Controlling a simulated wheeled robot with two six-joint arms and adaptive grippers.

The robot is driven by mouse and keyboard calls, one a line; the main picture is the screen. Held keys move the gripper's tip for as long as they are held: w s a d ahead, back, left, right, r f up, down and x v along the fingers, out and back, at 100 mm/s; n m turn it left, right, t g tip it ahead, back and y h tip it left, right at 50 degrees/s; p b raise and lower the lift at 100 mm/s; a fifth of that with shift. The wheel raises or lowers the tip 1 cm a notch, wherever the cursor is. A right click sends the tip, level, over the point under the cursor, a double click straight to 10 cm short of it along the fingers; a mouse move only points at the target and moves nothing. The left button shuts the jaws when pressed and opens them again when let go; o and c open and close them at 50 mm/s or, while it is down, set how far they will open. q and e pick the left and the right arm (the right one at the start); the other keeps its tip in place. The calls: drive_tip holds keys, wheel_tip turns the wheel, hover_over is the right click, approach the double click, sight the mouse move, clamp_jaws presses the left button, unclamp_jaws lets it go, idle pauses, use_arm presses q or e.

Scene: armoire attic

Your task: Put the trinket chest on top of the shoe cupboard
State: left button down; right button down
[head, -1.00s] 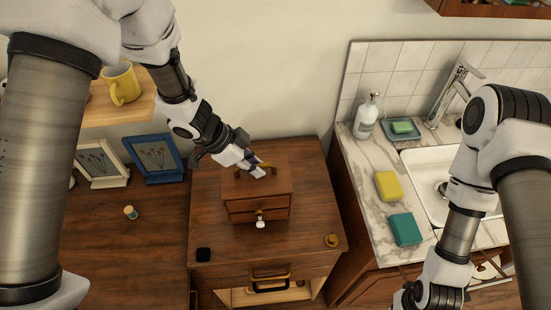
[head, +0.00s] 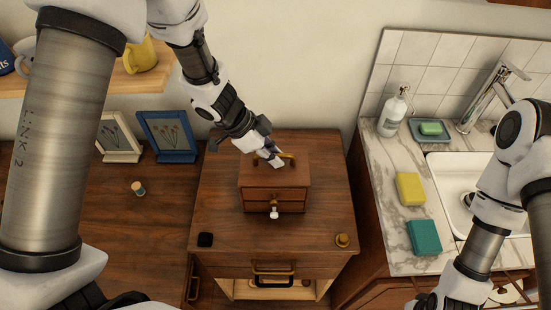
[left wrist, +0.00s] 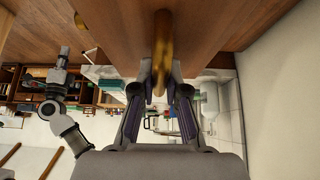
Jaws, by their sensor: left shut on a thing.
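The trinket chest (head: 274,183) is a small brown wooden box with two drawers and a brass handle on its lid. It stands upright on top of a wooden cupboard (head: 225,220), and I see no clear gap under it. My left gripper (head: 276,162) comes down from the upper left and is shut on the brass handle. In the left wrist view the handle (left wrist: 162,45) runs between the two fingers. I cannot tell from its look whether this cupboard is the shoe cupboard. My right arm is at the lower right of the head view, its gripper out of frame.
Picture frames (head: 168,136) stand on the left surface, below a shelf with a yellow mug (head: 141,55). A marble counter (head: 390,170) with sponges and a sink is at right.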

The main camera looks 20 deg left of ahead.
use_arm(q)
drive_tip(key=shift+w, duration=0.1)
drive_tip(key=c, duration=1.2)
unclamp_jaws()
drive_tip(key=shift+a, duration=0.1)
drive_tip(key=shift+r, duration=0.25)
drive_tip(key=p+v, duration=0.4)
drive_tip(key=v, duration=0.7)
drive_tip(key=shift+s+a+r, duration=0.2)
drive_tip(key=shift+s+r, duration=0.05)
